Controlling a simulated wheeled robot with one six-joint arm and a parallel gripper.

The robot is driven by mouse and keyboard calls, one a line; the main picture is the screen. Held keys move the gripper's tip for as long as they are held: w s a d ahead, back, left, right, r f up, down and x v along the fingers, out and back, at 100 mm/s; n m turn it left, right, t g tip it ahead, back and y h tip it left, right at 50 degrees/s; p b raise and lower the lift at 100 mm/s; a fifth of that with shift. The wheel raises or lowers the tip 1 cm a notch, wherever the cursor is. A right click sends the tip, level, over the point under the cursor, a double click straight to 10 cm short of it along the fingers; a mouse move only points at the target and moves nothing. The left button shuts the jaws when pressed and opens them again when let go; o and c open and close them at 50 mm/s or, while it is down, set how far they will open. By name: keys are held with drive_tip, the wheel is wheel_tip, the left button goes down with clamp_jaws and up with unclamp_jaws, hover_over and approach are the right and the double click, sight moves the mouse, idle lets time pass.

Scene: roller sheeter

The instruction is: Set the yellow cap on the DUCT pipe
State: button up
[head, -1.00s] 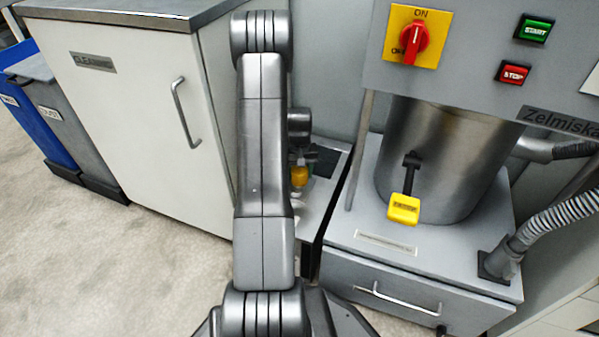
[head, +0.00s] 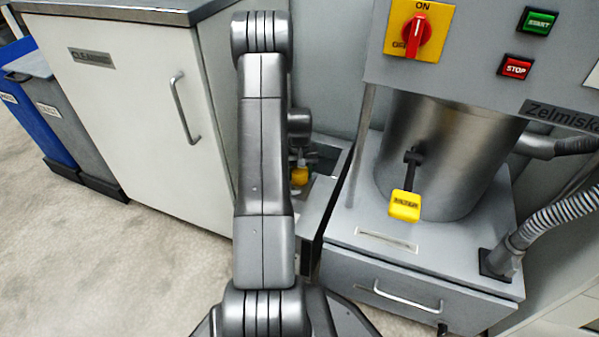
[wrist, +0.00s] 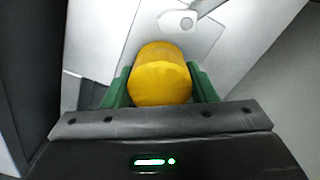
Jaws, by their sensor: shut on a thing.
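The yellow cap (wrist: 160,76) is a rounded cylinder held between the green fingers of my gripper (wrist: 161,88) in the wrist view. In the head view the cap (head: 300,176) shows as a small yellow patch just right of my arm, below my gripper (head: 301,160). My gripper is shut on the cap, over the low grey unit (head: 318,205) between the cabinet and the machine. My arm hides part of this spot. I cannot make out the DUCT pipe or its label in either view.
A white cabinet (head: 125,120) marked CLEANING stands left. The Zelmiska machine (head: 455,65) stands right, with a steel drum (head: 450,150), a yellow tag (head: 405,206) on a black handle and a ribbed hose (head: 550,222). The gap between cabinet and machine is narrow. Open floor (head: 130,260) lies front left.

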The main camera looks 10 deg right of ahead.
drive_tip(key=shift+f, duration=0.1)
drive_tip(key=o, duration=1.1)
drive_tip(key=shift+c, duration=0.2)
wheel_tip(320, 180, up, 14)
drive_tip(key=p, duration=0.5)
drive_tip(key=shift+f, duration=0.15)
wheel_tip(320, 180, down, 14)
drive_tip(key=b, duration=0.5)
drive_tip(key=shift+r, duration=0.2)
